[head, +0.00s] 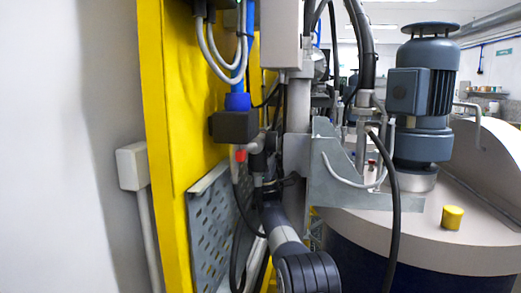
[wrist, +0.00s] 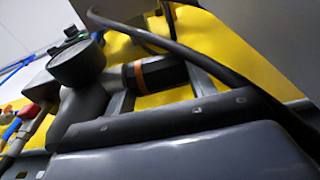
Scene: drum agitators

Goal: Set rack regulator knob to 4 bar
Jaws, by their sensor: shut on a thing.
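The rack regulator (wrist: 88,98) is a dark grey body in the wrist view, with a round black gauge (wrist: 76,64) on top. The gauge face is turned away and I cannot read it. The regulator knob (wrist: 168,72) is a black cylinder with an orange ring, pointing right. My gripper (wrist: 158,88) is shut on the knob, its grey fingers on either side of it. In the head view the regulator (head: 257,146) is small, on the right side of the yellow rack, with my gripper (head: 268,184) just below it. The knob is hard to make out there.
A black cable (wrist: 185,55) arches close over the knob in the wrist view. Red and blue hose fittings (wrist: 18,122) lie at the left. In the head view the yellow rack (head: 175,120) stands left of my arm, and a grey bracket (head: 345,180) and motor-topped drum (head: 430,235) stand right.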

